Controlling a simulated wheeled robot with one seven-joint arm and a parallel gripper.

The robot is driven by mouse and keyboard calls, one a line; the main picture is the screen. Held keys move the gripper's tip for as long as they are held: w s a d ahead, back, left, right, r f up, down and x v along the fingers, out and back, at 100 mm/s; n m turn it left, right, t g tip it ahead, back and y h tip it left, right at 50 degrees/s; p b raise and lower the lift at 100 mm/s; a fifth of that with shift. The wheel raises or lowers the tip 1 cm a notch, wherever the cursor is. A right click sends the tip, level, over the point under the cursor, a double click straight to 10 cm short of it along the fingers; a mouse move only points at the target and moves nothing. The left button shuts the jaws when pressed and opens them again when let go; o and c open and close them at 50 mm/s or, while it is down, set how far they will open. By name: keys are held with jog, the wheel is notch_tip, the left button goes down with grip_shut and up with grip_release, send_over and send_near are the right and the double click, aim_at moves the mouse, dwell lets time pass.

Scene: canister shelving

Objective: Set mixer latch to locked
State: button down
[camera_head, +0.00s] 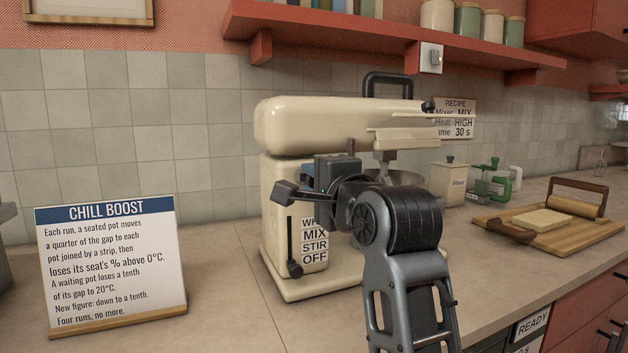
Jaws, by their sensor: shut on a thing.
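The cream mixer (335,125) stands on the counter with its head level over the bowl (395,178). My gripper (312,190) is at the near side of the mixer, around the joint below its head, and is shut on the mixer latch there. My dark fingers and wrist cover the latch, so its position and any marking cannot be read. A separate black speed lever (294,268) hangs low on the mixer's side beside a label (314,243) reading MIX, STIR and OFF, with a partly hidden top line.
A CHILL BOOST sign (115,262) stands left on the counter, with clear counter between it and the mixer. A flour canister (448,180), a green-handled device (490,182) and a wooden board (550,228) are at right. A red shelf (375,45) hangs above.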

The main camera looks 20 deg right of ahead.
jog(key=shift+d+p, duration=0.5)
jog(key=shift+d, duration=1.5)
jog(key=c, duration=0.9)
grip_release()
jog(key=shift+s, duration=0.1)
jog(key=s, duration=0.7)
jog(key=shift+s, duration=0.3)
jog(key=shift+f, duration=0.1)
